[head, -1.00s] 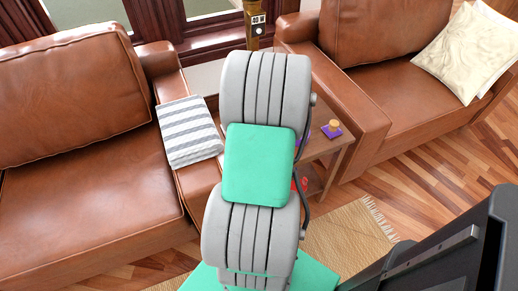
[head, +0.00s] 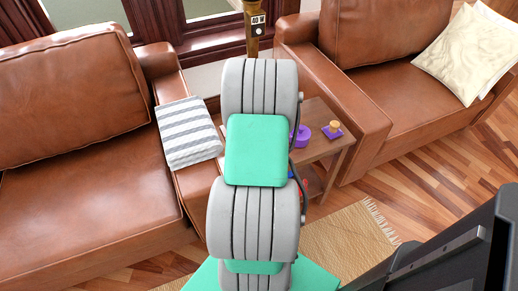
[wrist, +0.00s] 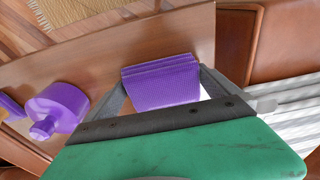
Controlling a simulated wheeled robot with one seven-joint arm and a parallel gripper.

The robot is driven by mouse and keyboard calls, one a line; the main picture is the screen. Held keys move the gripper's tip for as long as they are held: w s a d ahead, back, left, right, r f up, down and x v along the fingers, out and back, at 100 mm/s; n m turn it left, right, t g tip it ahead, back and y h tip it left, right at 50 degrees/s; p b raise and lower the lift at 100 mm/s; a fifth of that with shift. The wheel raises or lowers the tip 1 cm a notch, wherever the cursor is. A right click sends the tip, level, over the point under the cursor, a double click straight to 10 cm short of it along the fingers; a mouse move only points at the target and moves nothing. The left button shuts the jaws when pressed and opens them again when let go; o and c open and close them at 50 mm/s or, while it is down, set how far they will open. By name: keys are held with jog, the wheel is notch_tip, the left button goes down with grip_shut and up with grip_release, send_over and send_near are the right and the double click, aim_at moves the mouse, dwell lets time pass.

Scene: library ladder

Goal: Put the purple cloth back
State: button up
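The purple cloth (wrist: 162,85) is a small folded, ribbed piece with layered folds along its upper edge in the wrist view. My gripper (wrist: 163,78) has a finger along each side of it; both fingers appear to touch its edges and grip it. The low wooden side table (wrist: 180,35) shows just past the cloth; I cannot tell whether the cloth touches it. In the head view my arm hides the gripper and cloth, and the table (head: 318,150) shows to the right of my arm.
A round purple object with a knob (wrist: 58,108) stands on the table, also in the head view (head: 303,135). Beside it is a purple square with a wooden piece (head: 333,129). A grey-striped cloth (head: 188,133) lies on the left sofa's arm. A right sofa (head: 390,70) flanks the table.

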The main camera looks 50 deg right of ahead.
notch_tip(320, 180, up, 12)
jog(key=s+p, duration=0.1)
jog(key=p, duration=0.1)
jog(key=w+a+r+n, duration=0.1)
jog(key=w+a+r, duration=0.2)
jog(key=a, duration=0.5)
jog(key=w+a+r+n, duration=0.2)
jog(key=w+a, duration=0.2)
jog(key=a, duration=0.3)
jog(key=s+a+r+n, duration=0.1)
jog(key=s+a, duration=0.1)
jog(key=a, duration=0.8)
jog(key=s+a+r+n+t, duration=0.1)
jog(key=s+a+n, duration=0.1)
jog(key=a, duration=0.9)
jog(key=shift+r+y, duration=0.35)
jog(key=shift+y, duration=0.05)
jog(key=shift+s, duration=0.1)
